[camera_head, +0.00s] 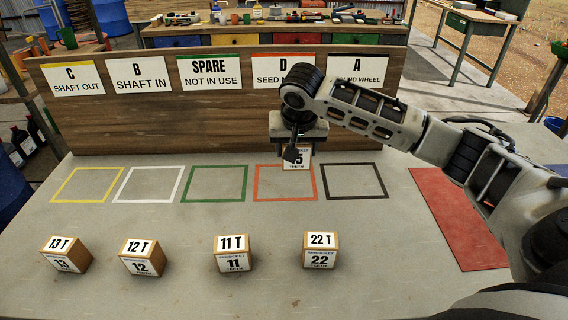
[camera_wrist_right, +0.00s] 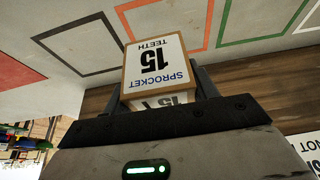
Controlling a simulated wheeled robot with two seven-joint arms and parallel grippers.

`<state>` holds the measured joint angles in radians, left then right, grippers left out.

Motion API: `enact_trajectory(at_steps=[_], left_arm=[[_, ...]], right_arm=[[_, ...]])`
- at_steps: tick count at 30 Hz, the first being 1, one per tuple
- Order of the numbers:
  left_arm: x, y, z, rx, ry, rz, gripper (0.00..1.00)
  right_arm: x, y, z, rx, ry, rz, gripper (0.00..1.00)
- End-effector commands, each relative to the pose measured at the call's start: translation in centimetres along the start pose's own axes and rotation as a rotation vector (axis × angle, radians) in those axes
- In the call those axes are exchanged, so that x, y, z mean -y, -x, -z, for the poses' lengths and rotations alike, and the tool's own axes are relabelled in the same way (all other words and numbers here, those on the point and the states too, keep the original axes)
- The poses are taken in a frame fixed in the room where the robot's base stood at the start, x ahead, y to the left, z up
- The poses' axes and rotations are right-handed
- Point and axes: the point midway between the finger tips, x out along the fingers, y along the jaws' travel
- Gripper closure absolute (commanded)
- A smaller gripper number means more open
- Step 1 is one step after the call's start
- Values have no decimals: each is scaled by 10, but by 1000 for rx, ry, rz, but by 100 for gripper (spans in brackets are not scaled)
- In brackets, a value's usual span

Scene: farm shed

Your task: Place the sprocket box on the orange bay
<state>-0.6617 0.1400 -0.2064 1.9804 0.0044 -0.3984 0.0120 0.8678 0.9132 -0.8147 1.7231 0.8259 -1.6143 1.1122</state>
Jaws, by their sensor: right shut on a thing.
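My right gripper (camera_head: 297,148) is shut on a sprocket box (camera_head: 297,162) marked 15. In the right wrist view the box (camera_wrist_right: 155,65) sits between the two fingers, its "Sprocket 15 teeth" label facing the camera. In the head view the box overlaps the back edge of the orange bay (camera_head: 285,201), right of its middle; its exact height over the table is hard to tell. The gripper hides the box's upper part there. The orange bay's outline (camera_wrist_right: 207,30) also shows beyond the box in the right wrist view. My left gripper is not in view.
Boxes 13 (camera_head: 66,255), 12 (camera_head: 140,258), 11 (camera_head: 233,254) and 22 (camera_head: 321,251) stand along the front. Yellow, white, green (camera_head: 215,201) and black (camera_head: 355,197) bays are empty. A labelled board (camera_head: 200,125) stands behind. A red mat (camera_head: 452,220) lies right.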

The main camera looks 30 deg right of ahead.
Motion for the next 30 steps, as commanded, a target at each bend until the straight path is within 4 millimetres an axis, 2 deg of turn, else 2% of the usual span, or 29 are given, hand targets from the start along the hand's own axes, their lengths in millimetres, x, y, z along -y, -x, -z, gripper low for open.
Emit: enact_trajectory(at_steps=[3, 9, 15, 21, 30], left_arm=[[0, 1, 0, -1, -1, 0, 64], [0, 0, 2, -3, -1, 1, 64], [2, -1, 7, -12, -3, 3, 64], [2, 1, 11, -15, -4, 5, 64], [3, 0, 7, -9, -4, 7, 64]], right_arm=[[10, -28, 9, 2, 0, -1, 68], [19, -60, 17, 0, -1, 0, 68], [24, -78, 20, 0, 0, -1, 68], [23, -100, 10, -1, 1, 0, 68], [23, -103, 8, -1, 1, 0, 68]])
